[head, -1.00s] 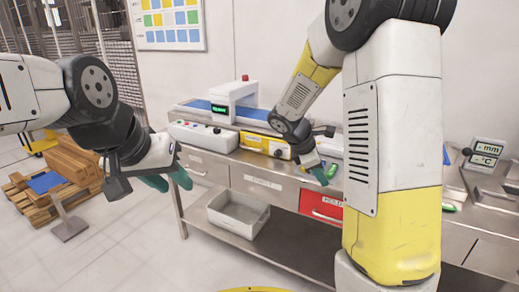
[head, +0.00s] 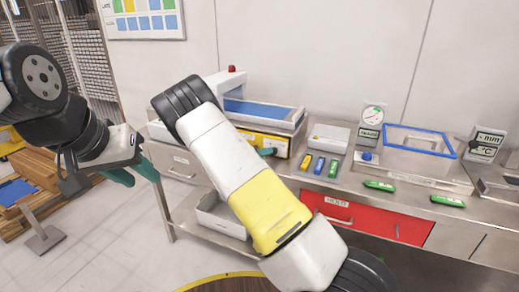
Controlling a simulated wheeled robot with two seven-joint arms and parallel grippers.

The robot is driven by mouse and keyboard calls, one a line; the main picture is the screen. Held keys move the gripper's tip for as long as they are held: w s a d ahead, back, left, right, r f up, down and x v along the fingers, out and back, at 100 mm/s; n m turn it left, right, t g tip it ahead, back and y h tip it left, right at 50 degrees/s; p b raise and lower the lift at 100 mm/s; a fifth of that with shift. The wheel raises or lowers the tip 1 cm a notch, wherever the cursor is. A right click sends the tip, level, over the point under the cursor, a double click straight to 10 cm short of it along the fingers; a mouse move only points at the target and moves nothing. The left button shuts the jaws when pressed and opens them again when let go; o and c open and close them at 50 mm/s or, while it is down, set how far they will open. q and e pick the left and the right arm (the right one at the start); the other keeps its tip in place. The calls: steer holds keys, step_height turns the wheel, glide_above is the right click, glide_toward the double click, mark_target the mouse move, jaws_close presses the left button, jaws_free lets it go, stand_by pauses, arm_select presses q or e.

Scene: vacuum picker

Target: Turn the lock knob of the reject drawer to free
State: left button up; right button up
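A red drawer (head: 385,222) with a white label and a handle sits under the bench at the right. A grey drawer (head: 172,160) with a label is at the left. The drawer front between them is mostly hidden behind my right arm, and I cannot make out a lock knob. A teal fingertip of my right gripper (head: 267,151) shows beside the yellow machine box (head: 278,144); the rest is hidden behind the arm, so its opening cannot be told. My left gripper (head: 133,174) hangs empty at the left, its teal fingers apart, clear of the bench.
Blue, green and yellow items (head: 319,166) and green pieces (head: 380,186) lie on the bench. A blue-rimmed box (head: 452,150), a dial gauge (head: 371,115) and a blue knob (head: 367,156) stand further right. A grey bin (head: 221,218) is on the lower shelf. Wooden pallets are at left.

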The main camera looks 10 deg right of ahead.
steer(key=shift+x, duration=2.3)
steer(key=shift+s, duration=0.1)
jaws_close()
